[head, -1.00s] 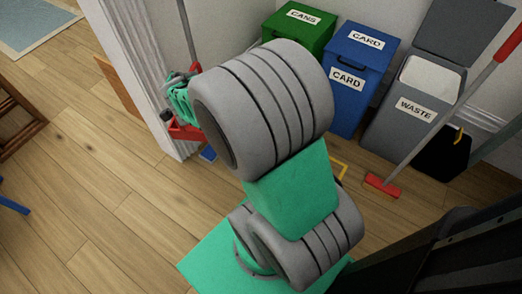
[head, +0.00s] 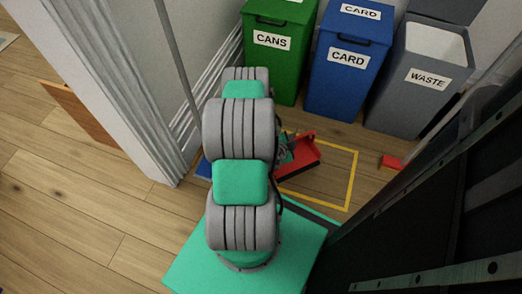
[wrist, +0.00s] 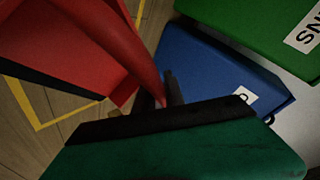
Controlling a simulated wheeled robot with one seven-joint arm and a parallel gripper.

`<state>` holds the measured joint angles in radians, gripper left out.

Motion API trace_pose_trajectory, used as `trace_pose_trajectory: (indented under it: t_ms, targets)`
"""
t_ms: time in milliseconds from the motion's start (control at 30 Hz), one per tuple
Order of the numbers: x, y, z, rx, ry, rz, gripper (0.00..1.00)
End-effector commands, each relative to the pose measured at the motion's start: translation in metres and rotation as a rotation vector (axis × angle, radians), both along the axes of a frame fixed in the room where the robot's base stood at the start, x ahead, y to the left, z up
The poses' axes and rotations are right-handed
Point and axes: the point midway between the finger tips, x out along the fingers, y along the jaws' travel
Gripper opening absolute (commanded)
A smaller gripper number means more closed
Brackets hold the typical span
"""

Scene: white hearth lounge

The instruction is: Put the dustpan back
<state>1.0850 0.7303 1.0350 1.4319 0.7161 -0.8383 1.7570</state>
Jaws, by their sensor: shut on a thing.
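The red dustpan (head: 302,158) is in the head view, just right of my arm, over the left part of a yellow outline (head: 350,185) on the floor. My gripper (head: 285,148) is mostly hidden behind my arm there. In the wrist view the dustpan's red pan (wrist: 70,45) fills the upper left. Its handle runs down to my gripper (wrist: 165,95), which is shut on it. The yellow outline (wrist: 42,112) shows below and beside the pan. I cannot tell whether the pan touches the floor.
A green cans bin (head: 275,50), a blue card bin (head: 345,75) and a grey waste bin (head: 418,80) stand behind. A red broom head (head: 391,162) lies right of the outline. A grey pole (head: 174,55) and white door frame (head: 110,90) are left. Open floor lies left.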

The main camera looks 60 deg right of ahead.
Motion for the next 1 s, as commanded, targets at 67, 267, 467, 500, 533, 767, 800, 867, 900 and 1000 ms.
trace_pose_trajectory:
  t_ms: [67,267,467,500,533,767,800,867,900,1000]
  targets:
    - [0.011,-0.006,-0.009,-0.007,-0.004,0.001,0.00]
    - [0.064,-0.025,-0.036,-0.007,-0.004,0.001,0.00]
    - [0.105,-0.039,-0.076,-0.004,-0.002,0.000,0.00]
    - [0.110,-0.041,-0.082,-0.004,-0.002,-0.001,0.00]
    - [0.114,-0.042,-0.085,-0.004,-0.002,-0.001,0.00]
    - [0.128,-0.047,-0.098,-0.004,-0.002,0.001,0.00]
    - [0.131,-0.048,-0.102,-0.004,-0.002,0.001,0.00]
    - [0.130,-0.047,-0.111,-0.002,0.000,0.000,0.00]
    - [0.130,-0.048,-0.117,-0.003,-0.001,0.000,0.00]
    - [0.130,-0.047,-0.128,-0.003,-0.001,0.000,0.00]
